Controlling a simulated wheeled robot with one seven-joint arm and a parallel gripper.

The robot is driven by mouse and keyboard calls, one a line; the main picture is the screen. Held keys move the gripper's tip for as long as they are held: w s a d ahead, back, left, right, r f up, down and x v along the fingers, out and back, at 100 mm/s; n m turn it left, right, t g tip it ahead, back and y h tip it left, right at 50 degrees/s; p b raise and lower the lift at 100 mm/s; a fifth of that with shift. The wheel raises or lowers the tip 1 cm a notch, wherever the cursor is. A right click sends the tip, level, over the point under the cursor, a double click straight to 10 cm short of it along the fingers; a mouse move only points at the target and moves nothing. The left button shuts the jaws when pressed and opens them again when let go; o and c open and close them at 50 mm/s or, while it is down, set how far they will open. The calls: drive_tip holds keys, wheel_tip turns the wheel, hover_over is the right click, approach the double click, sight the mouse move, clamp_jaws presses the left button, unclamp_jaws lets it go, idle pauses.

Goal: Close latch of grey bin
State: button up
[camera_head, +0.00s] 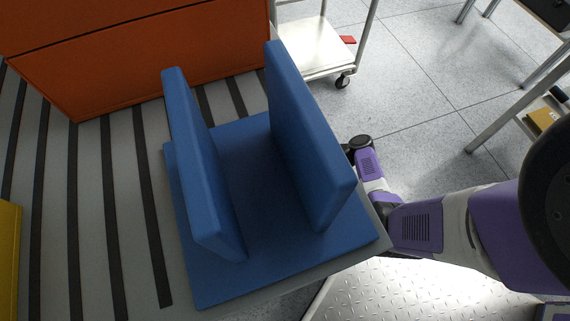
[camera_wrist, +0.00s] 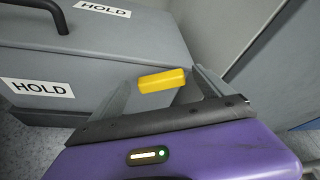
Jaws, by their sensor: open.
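The grey bin (camera_wrist: 110,50) fills the left and top of the wrist view, with white HOLD labels on its lid and front, and a dark handle (camera_wrist: 45,10) on top. Its lid appears to be down on the body. A yellow latch (camera_wrist: 161,80) sits at the right part of the bin's front. My gripper (camera_wrist: 162,88) is open, with one finger on each side of the latch. I cannot tell whether either finger touches it. The latch appears to stick out, but its exact angle is unclear. In the head view the bin and my fingers are hidden.
In the head view, a blue fixture (camera_head: 215,285) with two upright plates stands on a striped grey surface (camera_head: 90,200). An orange box (camera_head: 150,60) is behind it. A white cart (camera_head: 315,48) stands beyond. A grey panel (camera_wrist: 275,60) rises right of the bin.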

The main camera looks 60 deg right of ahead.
drive_tip(key=shift+w+a+f, duration=0.1)
drive_tip(key=shift+w+a, duration=0.1)
drive_tip(key=c, duration=1.4)
drive_tip(key=shift+o, duration=0.2)
